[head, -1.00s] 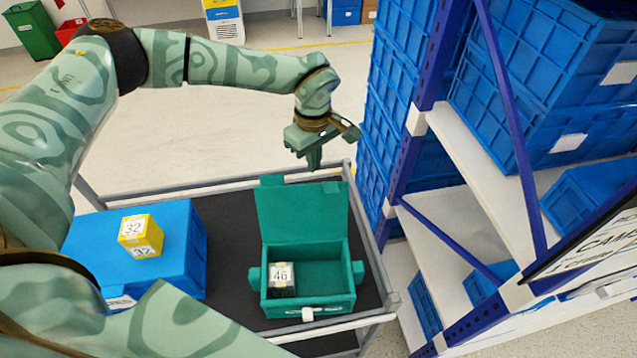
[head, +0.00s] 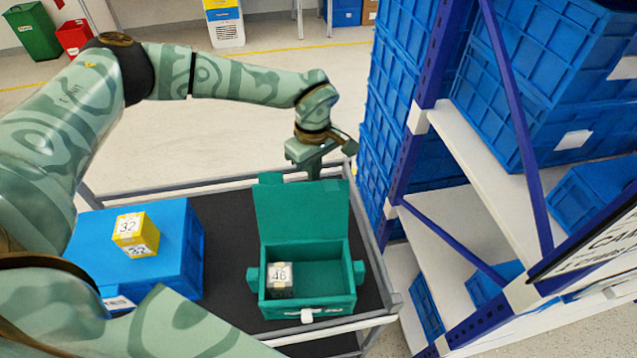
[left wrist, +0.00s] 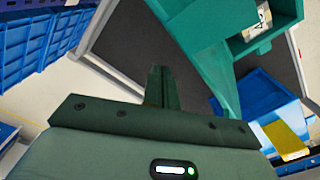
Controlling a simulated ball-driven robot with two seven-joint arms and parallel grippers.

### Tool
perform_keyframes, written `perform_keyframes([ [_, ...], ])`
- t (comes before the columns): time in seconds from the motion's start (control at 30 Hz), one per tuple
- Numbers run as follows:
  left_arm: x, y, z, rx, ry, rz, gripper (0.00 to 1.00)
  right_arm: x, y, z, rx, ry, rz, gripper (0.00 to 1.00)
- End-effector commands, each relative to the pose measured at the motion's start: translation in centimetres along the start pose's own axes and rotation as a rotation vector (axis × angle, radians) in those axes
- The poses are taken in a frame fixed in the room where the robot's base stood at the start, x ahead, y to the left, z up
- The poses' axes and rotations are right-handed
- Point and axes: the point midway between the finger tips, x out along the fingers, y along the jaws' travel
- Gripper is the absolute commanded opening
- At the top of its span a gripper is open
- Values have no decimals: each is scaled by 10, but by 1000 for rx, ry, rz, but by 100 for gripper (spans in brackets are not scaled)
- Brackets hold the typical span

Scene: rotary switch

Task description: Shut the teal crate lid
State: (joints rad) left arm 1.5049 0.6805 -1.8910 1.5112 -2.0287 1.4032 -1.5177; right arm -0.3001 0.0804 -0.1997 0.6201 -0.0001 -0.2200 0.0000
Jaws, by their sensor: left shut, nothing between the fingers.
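The teal crate (head: 308,308) stands on the dark cart top, with its lid (head: 300,212) raised upright at the back. Inside it, at the left, is a block marked 46 (head: 281,277). My left gripper (head: 314,176) is shut and empty. It points down behind the top edge of the lid, which hides its fingertips in the head view. In the left wrist view the shut fingers (left wrist: 158,85) are beside the teal lid (left wrist: 226,82). I cannot tell whether they touch it. The block shows there too (left wrist: 258,22). My right gripper is not in view.
A blue crate (head: 180,262) with a yellow cube (head: 135,234) on top stands left of the teal crate. A grey rail (head: 225,184) edges the cart. Shelving with blue crates (head: 520,85) rises close on the right.

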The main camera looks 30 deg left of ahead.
Motion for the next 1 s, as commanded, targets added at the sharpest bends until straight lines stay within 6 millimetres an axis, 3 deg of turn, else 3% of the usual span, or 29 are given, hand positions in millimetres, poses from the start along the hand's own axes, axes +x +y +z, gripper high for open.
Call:
perform_keyframes([
  [0.37,3,0,0,0,0,0,0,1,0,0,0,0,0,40],
  [1.0,-5,-25,34,1,1,0,0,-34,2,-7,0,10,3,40],
])
